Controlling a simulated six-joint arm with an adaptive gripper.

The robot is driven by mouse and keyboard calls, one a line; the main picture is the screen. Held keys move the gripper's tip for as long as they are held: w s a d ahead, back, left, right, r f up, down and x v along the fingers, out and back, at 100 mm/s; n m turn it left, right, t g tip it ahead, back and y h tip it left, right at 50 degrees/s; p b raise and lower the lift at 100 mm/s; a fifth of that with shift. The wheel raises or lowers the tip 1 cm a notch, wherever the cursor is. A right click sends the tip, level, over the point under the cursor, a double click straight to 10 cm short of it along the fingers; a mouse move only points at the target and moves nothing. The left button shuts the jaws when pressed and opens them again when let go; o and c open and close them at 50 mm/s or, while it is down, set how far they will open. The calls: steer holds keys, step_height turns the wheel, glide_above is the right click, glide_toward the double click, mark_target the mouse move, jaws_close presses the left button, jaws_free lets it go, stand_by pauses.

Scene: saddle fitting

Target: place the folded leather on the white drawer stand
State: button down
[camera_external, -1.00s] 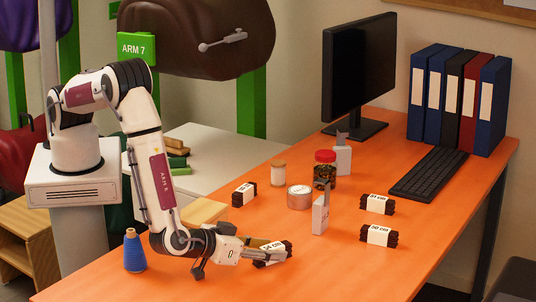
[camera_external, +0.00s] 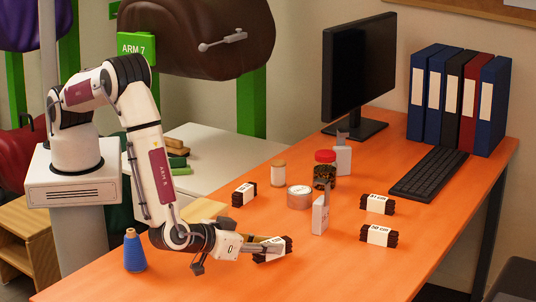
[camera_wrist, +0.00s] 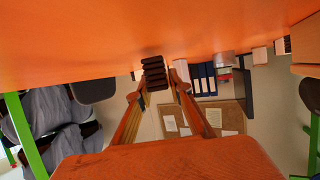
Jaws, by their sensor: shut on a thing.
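The folded leather is a dark brown bundle (camera_external: 285,241) with a white paper band, near the front of the orange table. My gripper (camera_external: 272,248) is shut on it. In the wrist view the bundle (camera_wrist: 153,70) shows end-on as stacked dark folds between my two fingertips (camera_wrist: 158,86). It is at or just above the table top; I cannot tell which. A low white unit (camera_external: 225,150) stands behind the table, left of centre; its front is mostly hidden, so I cannot see drawers.
Similar banded bundles lie on the orange table (camera_external: 330,275): one at left (camera_external: 244,194), two at right (camera_external: 377,204) (camera_external: 379,236). A tape roll (camera_external: 299,197), a jar (camera_external: 324,169), white upright holders (camera_external: 320,215) and a blue thread cone (camera_external: 134,252) stand nearby. The front table area is clear.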

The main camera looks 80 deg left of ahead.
steer(key=shift+r, duration=4.4)
steer(key=shift+r, duration=0.15)
